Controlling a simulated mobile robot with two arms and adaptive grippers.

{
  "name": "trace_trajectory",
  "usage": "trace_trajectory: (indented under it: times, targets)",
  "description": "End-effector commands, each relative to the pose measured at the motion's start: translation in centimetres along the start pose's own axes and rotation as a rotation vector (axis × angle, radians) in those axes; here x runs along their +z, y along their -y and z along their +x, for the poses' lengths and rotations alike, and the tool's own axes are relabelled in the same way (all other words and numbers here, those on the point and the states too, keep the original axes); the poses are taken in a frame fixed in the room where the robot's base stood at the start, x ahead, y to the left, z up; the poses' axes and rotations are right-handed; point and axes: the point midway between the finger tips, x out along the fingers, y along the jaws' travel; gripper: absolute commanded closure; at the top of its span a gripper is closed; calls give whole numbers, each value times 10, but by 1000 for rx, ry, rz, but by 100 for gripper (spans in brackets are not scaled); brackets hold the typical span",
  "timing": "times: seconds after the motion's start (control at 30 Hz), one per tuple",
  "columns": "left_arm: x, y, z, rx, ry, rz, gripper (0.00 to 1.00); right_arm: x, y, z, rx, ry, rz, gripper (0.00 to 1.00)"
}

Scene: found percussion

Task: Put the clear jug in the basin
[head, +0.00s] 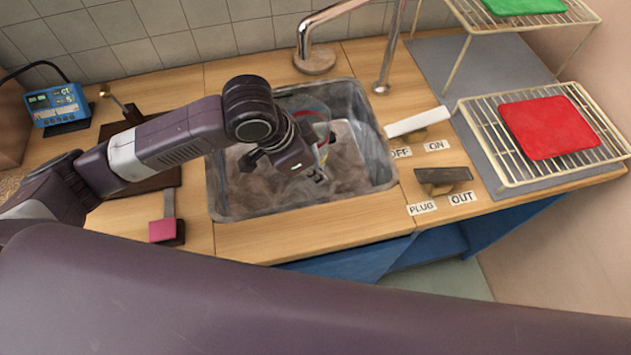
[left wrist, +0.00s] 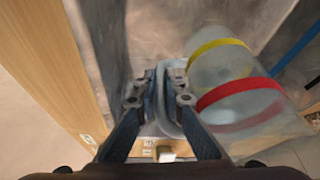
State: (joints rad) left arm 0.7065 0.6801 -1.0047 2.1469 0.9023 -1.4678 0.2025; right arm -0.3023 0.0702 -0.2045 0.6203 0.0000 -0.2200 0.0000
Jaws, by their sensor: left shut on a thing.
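The clear jug (left wrist: 228,82) has a yellow band and a red band and lies across the right of the left wrist view. In the head view the jug (head: 331,138) shows partly behind my left gripper (head: 316,174), within the outline of the grey metal basin (head: 232,206). In the left wrist view my left gripper (left wrist: 162,92) is shut on the jug's clear handle. I cannot tell whether the jug touches the basin floor. My right gripper is not in view.
A tap (head: 314,58) stands behind the basin. A white lever (head: 417,122) and a dark lever (head: 443,175) sit right of it. A rack with a red board (head: 550,127) stands further right. A pink block (head: 163,230) is left of the basin.

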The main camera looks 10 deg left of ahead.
Motion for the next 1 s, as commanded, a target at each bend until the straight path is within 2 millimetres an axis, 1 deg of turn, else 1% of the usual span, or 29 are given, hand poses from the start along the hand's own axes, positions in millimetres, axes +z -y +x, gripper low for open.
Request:
trace_trajectory:
  times: [0.23, 0.43, 0.83, 0.87, 1.0]
  targets:
    - [7, 0, 18, 0, 0, 0, 100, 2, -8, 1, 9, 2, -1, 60]
    - [19, 0, 45, 0, 0, -1, 100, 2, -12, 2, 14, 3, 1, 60]
    - [20, 0, 50, -1, -2, 0, 100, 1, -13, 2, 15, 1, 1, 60]
    - [20, 0, 50, 0, -2, 1, 87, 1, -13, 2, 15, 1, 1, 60]
    - [20, 0, 50, -1, -1, 0, 73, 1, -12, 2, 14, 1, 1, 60]
